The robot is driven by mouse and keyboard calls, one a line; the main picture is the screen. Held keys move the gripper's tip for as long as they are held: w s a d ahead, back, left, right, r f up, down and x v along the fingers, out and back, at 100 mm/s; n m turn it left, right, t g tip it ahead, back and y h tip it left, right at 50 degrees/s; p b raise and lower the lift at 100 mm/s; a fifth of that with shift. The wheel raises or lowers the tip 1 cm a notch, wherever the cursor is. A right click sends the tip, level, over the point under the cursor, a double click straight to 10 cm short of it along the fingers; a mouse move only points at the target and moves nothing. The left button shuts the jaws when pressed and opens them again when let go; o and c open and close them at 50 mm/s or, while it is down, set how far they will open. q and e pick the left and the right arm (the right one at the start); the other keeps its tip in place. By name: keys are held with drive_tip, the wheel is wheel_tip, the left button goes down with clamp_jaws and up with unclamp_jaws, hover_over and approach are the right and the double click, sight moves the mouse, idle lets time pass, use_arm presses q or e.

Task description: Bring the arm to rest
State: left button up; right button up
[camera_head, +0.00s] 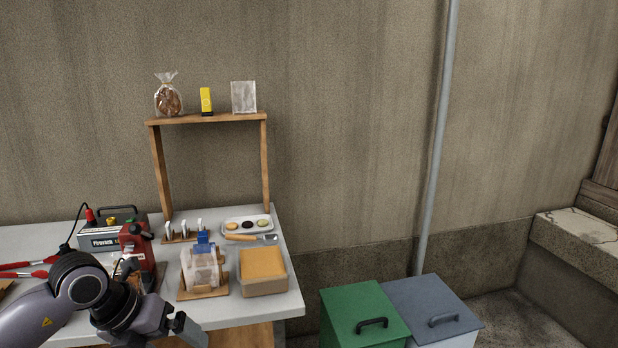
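My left arm comes in from the lower left, over the front of the white table (283,300). My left gripper (182,330) is low in the picture, at the table's front edge. It points to the lower right, and nothing is seen held in it. Part of it is cut off or hidden, so its opening cannot be told. It is in front of the clear bag with a blue top (201,266) on a wooden stand (190,292), apart from it as far as I see. My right gripper is not in view.
A red machine (140,243) and a labelled device (98,240) stand near the arm. A tan box (263,270) and a tray of cookies (263,220) are to the right. A wooden shelf (190,119) rises behind. Green (352,303) and grey (420,297) bins stand right.

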use_arm(q)
drive_tip(key=s+d+r+n+t+h+p, duration=0.1)
drive_tip(key=s+d+r+n+t+h, duration=0.2)
drive_tip(key=d+h, duration=0.45)
drive_tip(key=s+d+r+n+h+p, duration=0.1)
drive_tip(key=s+d+n+h, duration=0.25)
drive_tip(key=d+h, duration=0.35)
drive_tip(key=s+a+f+n+t+y, duration=0.1)
drive_tip(key=a+f+n+t+y, duration=0.4)
drive_tip(key=n, duration=0.5)
drive_tip(key=a+f+n+t+y, duration=0.3)
drive_tip(key=f+n+t+y, duration=0.15)
drive_tip(key=n+y, duration=0.35)
drive_tip(key=s+a+f+n+g+y+p, duration=0.1)
drive_tip(key=s+a+f+n+g+y, duration=0.2)
drive_tip(key=s+f+n+g, duration=0.2)
drive_tip(key=s+f+n, duration=0.3)
drive_tip(key=s+f, duration=0.4)
drive_tip(key=f, duration=0.1)
drive_tip(key=shift+a+f, duration=0.15)
drive_tip(key=shift+a, duration=0.25)
